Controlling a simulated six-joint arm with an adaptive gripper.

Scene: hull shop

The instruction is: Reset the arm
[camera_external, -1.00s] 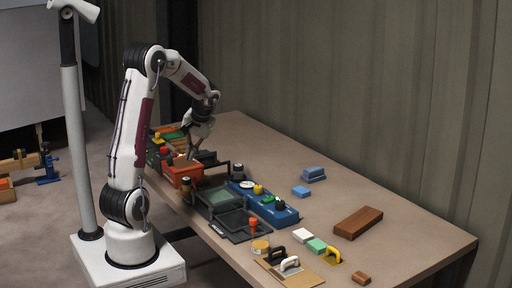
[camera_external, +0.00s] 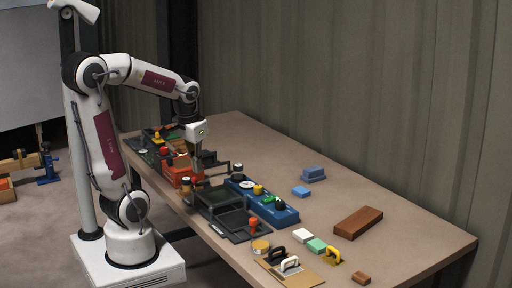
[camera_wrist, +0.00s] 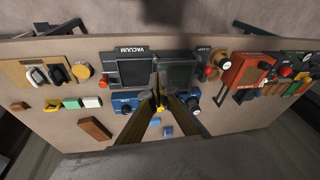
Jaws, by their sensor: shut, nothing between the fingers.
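My gripper (camera_external: 198,164) is above the far left part of the table, just over the orange-red box (camera_external: 180,172) and the dark panels in the external view. The fingers point down and are thin and hard to make out there. In the wrist view my gripper (camera_wrist: 160,92) shows its two fingers meeting at the tips, with nothing between them. The fingertips cover part of the dark panel marked VACUUM (camera_wrist: 132,72) and the blue control box (camera_wrist: 126,102).
The table (camera_external: 390,220) carries a blue control box (camera_external: 282,214), blue blocks (camera_external: 314,174), a brown brick (camera_external: 358,222), white and green blocks (camera_external: 317,245) and handled tools on a tan board (camera_external: 302,275). A wall stands behind. The table's right rear is clear.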

